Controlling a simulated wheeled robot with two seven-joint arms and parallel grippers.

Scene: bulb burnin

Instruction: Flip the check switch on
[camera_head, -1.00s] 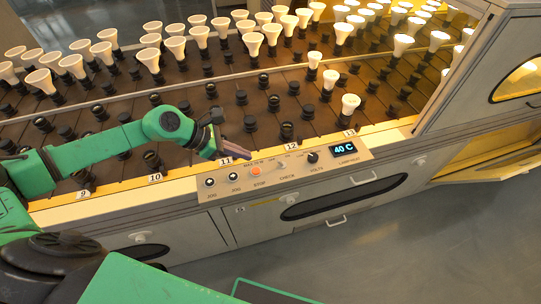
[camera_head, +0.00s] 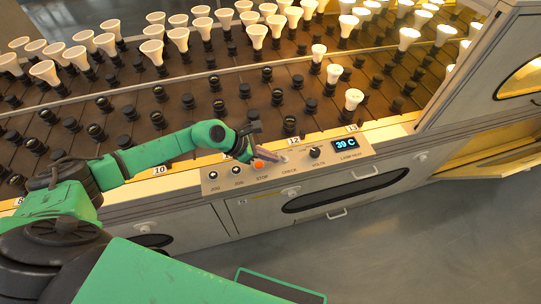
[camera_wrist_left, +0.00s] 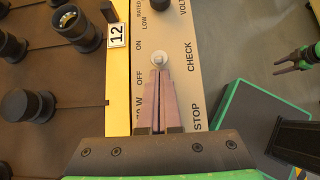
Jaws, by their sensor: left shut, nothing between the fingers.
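The check switch (camera_wrist_left: 159,59) is a small pale metal lever on the beige control panel (camera_wrist_left: 180,20), between the printed words ON/OFF and CHECK. I cannot tell which way it leans. My left gripper (camera_wrist_left: 159,74) is shut and empty, its fingertips right at the lever; I cannot tell whether they touch. In the head view the left gripper (camera_head: 277,160) lies low over the panel, past the orange stop button (camera_head: 258,164), and mostly hides the switch. My right gripper (camera_wrist_left: 297,60) shows small at the right of the wrist view; its opening is unclear.
The volts knob (camera_head: 315,152) and a display (camera_head: 345,142) reading 39 C sit right of the switch. Two jog buttons (camera_head: 224,171) are at the panel's left. Behind stand rows of dark sockets, many holding bulbs (camera_head: 354,98). Open floor lies in front.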

